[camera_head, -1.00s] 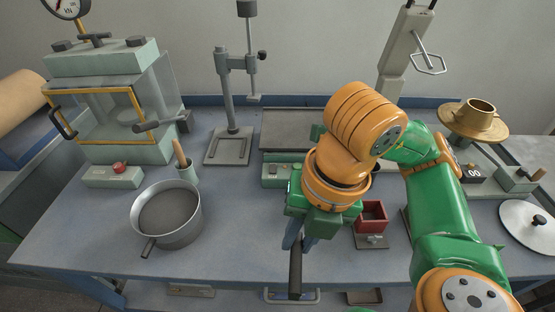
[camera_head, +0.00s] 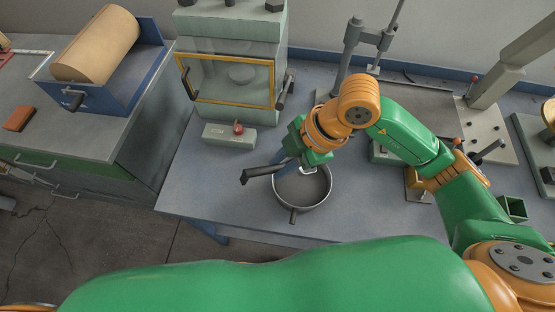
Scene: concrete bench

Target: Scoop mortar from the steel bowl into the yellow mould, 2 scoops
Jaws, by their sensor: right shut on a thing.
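The steel bowl (camera_head: 319,204) stands on the bench in the middle of the view, with grey material inside. My right gripper (camera_head: 272,168) is at the bowl's upper-left rim, partly over it. It is shut on a dark tool (camera_head: 253,173) that points left, beyond the rim. Whether the tool touches the bowl, I cannot tell, and its scooping end is not clear. My left gripper is out of view; only a green arm link of mine crosses the bottom.
The press with a yellow-framed door (camera_head: 230,82) and its control box (camera_head: 229,136) stand behind and left of the bowl. A green box-shaped mould (camera_head: 512,208) is at the right. The bench surface (camera_head: 215,190) left of the bowl is clear.

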